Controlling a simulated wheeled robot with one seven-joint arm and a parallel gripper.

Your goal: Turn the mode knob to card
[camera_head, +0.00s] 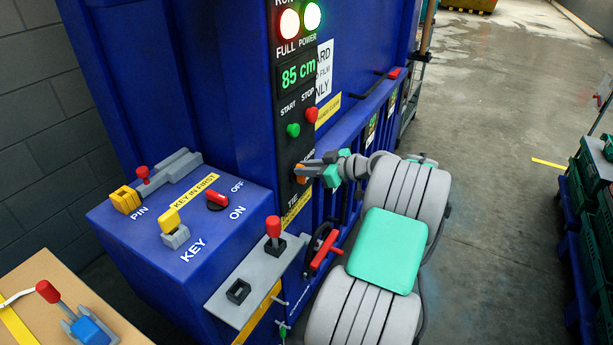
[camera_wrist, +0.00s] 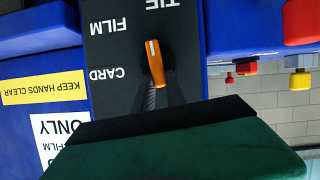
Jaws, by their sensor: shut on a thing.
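The orange mode knob (camera_wrist: 156,66) is on a black panel in the wrist view, where the labels appear upside down. TIE (camera_wrist: 160,4) is at the top, FILM (camera_wrist: 109,27) to the upper left and CARD (camera_wrist: 106,74) to the left. The knob's white line points up and slightly left, toward the TIE and FILM side. My gripper (camera_head: 306,171) is shut on the knob, which shows as a small orange patch in the head view (camera_head: 299,174). The fingers partly hide the knob and its labels there.
Above the knob on the panel are a green start button (camera_head: 293,130) and a red stop button (camera_head: 311,115). A red-handled lever (camera_head: 324,250) is below my gripper. The key box (camera_head: 130,235) stands to the left.

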